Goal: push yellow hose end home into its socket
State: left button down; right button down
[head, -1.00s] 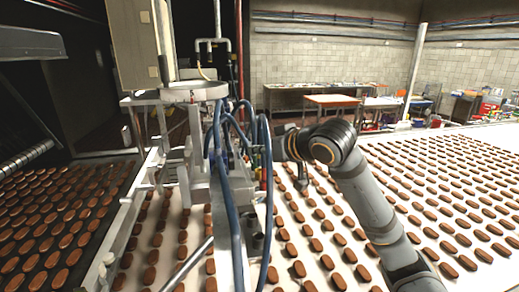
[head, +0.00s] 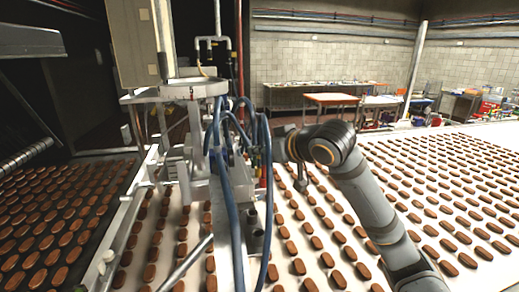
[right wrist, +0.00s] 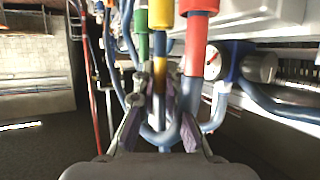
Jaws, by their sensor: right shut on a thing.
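The yellow-banded hose end (right wrist: 160,74) is between the fingertips of my right gripper (right wrist: 162,92) in the right wrist view. The fingers are closed on it, and its blue hose runs down between them. A yellow socket (right wrist: 160,13) is in line just above it, with a short blue-grey stretch showing between the two yellow parts. I cannot tell how deep the end sits. In the head view my right gripper (head: 279,146) is at the machine's right side, its tips partly hidden by blue hoses. My left gripper is not in view.
A green hose end (right wrist: 143,46) is close on the left and a red one (right wrist: 194,48) close on the right. A round gauge (right wrist: 212,60) and looping blue hoses (head: 230,205) crowd the machine. Chocolate-brown biscuits (head: 318,242) cover the white belt below.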

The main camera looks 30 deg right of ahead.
jog(key=shift+f+b, duration=0.85)
jog(key=shift+f, duration=0.35)
jog(key=c, duration=1.4)
grip_release()
jog(key=shift+s, duration=0.1)
jog(key=shift+o, duration=0.2)
notch_tip(320, 180, up, 10)
jog(key=shift+a+f, duration=0.1)
jog(key=shift+f, duration=0.05)
jog(key=shift+r, duration=0.25)
